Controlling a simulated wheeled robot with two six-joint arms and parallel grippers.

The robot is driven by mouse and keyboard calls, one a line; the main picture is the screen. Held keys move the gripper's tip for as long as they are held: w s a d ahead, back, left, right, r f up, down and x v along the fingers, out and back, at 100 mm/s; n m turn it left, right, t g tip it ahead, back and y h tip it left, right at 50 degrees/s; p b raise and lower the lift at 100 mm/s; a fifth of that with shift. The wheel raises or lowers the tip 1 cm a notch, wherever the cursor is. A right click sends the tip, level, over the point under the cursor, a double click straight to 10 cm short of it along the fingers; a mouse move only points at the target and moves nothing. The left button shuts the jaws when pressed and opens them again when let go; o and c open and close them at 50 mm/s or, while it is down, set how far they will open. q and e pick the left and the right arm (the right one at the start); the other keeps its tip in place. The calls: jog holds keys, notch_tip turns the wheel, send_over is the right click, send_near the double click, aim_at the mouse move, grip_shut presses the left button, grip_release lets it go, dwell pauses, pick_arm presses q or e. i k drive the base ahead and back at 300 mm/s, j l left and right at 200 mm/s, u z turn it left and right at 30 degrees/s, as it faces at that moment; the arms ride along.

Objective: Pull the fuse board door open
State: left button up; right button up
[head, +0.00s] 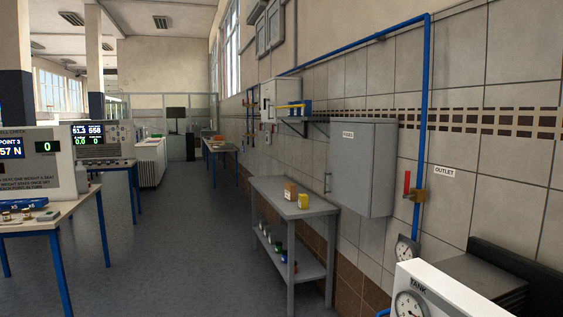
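A grey metal wall cabinet (352,165) hangs on the tiled wall right of centre. It carries a small white label (348,134) whose print is too small to read surely; it looks like the fuse board. Its door appears shut. A thin upright handle (327,182) sits at the left edge of the door. Neither of my grippers shows in the head view.
A grey two-level bench (290,205) with small boxes stands below and left of the cabinet. A blue pipe (424,120) with a red-handled valve (407,183) runs right of it. White equipment (440,290) with a gauge is at the lower right. The floor (180,240) at left of the bench is clear.

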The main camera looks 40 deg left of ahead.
aim_at(352, 144)
jog(key=u, duration=0.75)
jog(key=i+j+u, duration=0.25)
jog(key=i, duration=0.15)
jog(key=i+u, duration=0.25)
jog(key=i, duration=0.15)
jog(key=i+j+u, duration=0.1)
jog(key=i, duration=0.65)
jog(key=i+j+u, duration=0.15)
jog(key=i, duration=0.65)
